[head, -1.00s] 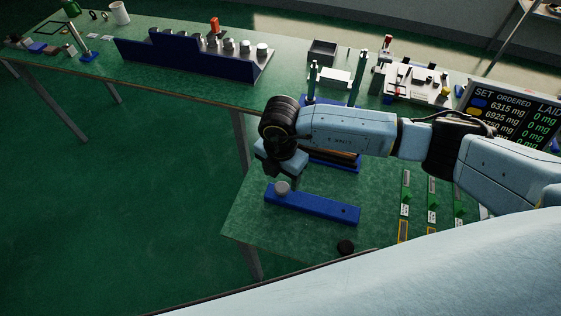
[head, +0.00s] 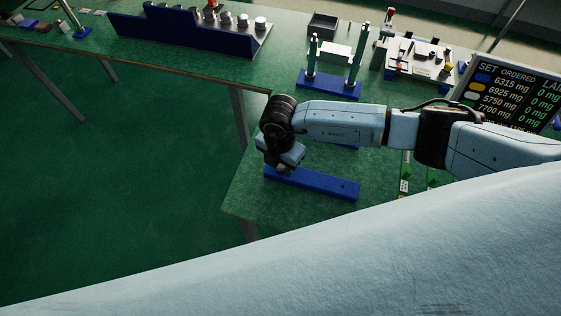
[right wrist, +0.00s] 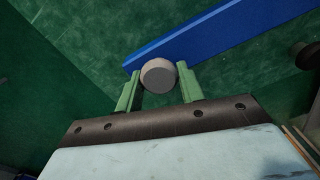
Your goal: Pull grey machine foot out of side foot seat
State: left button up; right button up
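The grey machine foot (right wrist: 159,75) is a round, pale knob at the left end of the blue foot-seat bar (head: 318,185). The bar lies on the green table and also shows in the right wrist view (right wrist: 215,35). My right gripper (head: 277,172) is down at that end of the bar and hides the foot in the head view. In the right wrist view its two green fingers (right wrist: 159,78) stand on either side of the foot, very close to it. I cannot tell whether they press on it. My left gripper is not in view.
A blue stand with two green posts (head: 328,85) is behind my right arm. A dark blue rack with grey knobs (head: 190,38) stands on the far table. A display board (head: 515,95) is at the right. The table's left edge is close to the bar's end.

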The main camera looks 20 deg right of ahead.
jog(key=c, duration=0.5)
jog(key=shift+r, duration=0.1)
jog(key=shift+r, duration=0.1)
jog(key=shift+r+p, duration=0.85)
jog(key=shift+p, duration=0.15)
jog(key=shift+r+p, duration=1.45)
jog(key=shift+r, duration=0.05)
jog(key=shift+r+p, duration=1.45)
